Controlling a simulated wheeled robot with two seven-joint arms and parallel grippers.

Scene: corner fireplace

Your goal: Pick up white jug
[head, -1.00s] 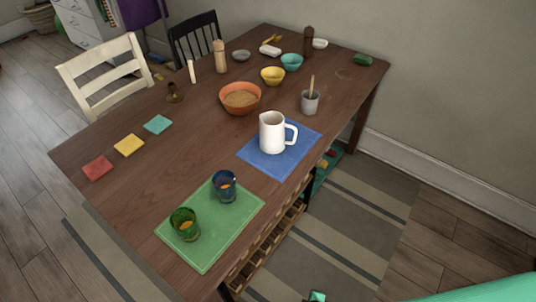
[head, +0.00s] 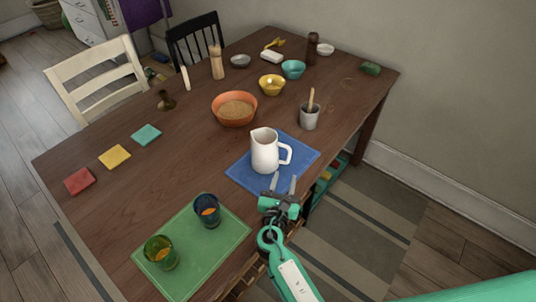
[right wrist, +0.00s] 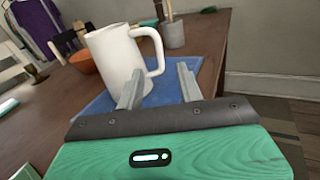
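The white jug (head: 265,152) stands upright on the blue mat (head: 243,175) on the wooden table, its handle toward the right. It also shows in the right wrist view (right wrist: 116,55), just beyond my fingers. My right gripper (head: 281,184) is open and empty at the table's front edge, in front of the jug and apart from it in the head view. In the right wrist view my right gripper (right wrist: 160,85) has its two fingers spread, the left one overlapping the jug's lower part in the picture. I cannot tell whether it touches. My left gripper is out of view.
A green mat (head: 185,282) with two glasses (head: 207,211) lies to the left of my right arm. An orange bowl (head: 235,110) and a grey cup with a stick (head: 309,118) stand behind the jug. Bare wood lies left of the blue mat.

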